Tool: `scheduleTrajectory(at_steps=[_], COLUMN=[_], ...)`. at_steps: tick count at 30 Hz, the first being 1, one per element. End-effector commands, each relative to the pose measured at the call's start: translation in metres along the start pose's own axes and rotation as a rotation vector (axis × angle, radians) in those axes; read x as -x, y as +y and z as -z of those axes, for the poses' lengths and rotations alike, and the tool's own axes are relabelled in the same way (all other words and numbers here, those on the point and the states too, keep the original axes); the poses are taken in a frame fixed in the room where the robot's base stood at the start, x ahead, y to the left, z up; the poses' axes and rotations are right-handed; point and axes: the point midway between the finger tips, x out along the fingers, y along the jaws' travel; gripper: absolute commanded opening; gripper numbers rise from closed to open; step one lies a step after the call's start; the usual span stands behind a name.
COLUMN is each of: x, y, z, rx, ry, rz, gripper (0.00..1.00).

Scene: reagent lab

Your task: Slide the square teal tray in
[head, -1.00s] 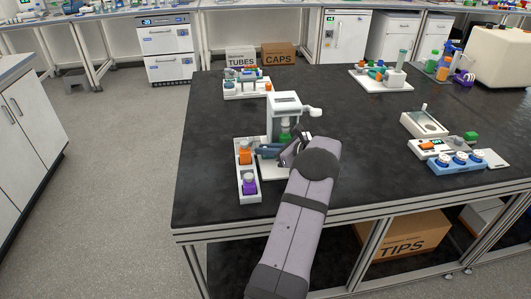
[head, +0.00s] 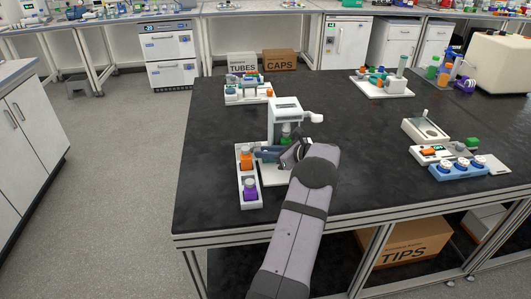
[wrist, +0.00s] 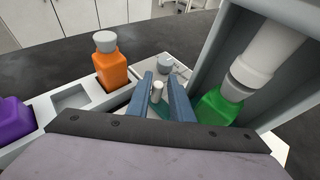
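The teal tray shows in the wrist view only as a small teal patch (wrist: 161,107) low between my fingers; its outline is mostly hidden. A short pale knob (wrist: 157,91) stands up between the fingers, with a gap visible beside it. My gripper (wrist: 161,80) has two blue fingers, apart and either side of the knob. In the head view my gripper (head: 270,154) is low at the front left of the white bench device (head: 287,108). A green bottle (wrist: 217,107) stands under the device's nozzle, right of my fingers.
A white rack (head: 240,178) stands left of the device, holding an orange bottle (head: 246,161) and a purple bottle (head: 250,190), with an empty square slot (wrist: 71,96) between them. The device's frame is close on the right.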

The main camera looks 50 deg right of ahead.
Motion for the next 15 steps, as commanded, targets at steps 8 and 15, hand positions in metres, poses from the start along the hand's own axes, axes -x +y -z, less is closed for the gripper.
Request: scheduleTrajectory(at_steps=[8,15], x=[0.024,0.057], y=[-0.001,-0.001], z=[0.001,0.001], rx=[0.001,0.000], ry=[0.000,-0.001], rz=[0.003,0.003], gripper=[0.20,0.20])
